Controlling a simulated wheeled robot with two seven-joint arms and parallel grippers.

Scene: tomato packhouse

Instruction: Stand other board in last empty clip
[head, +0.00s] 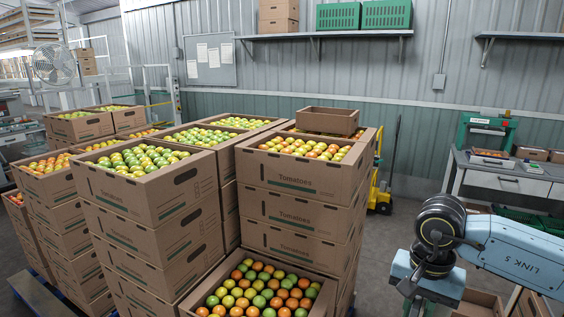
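I see no loose board and no clip that I can make out in the head view. My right arm comes in from the right edge, with its blue link and black joint in the lower right. Its wrist points down, and the fingers are not visible. My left arm and gripper are not in view. The only board I can pick out is a grey notice board (210,60) with papers on the back wall.
Stacked cardboard crates of tomatoes (300,190) fill the left and centre. An empty cardboard tray (327,121) sits on the centre stack. A yellow pallet truck (381,195) stands behind. A workbench (505,183) is at the right. Grey floor shows between.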

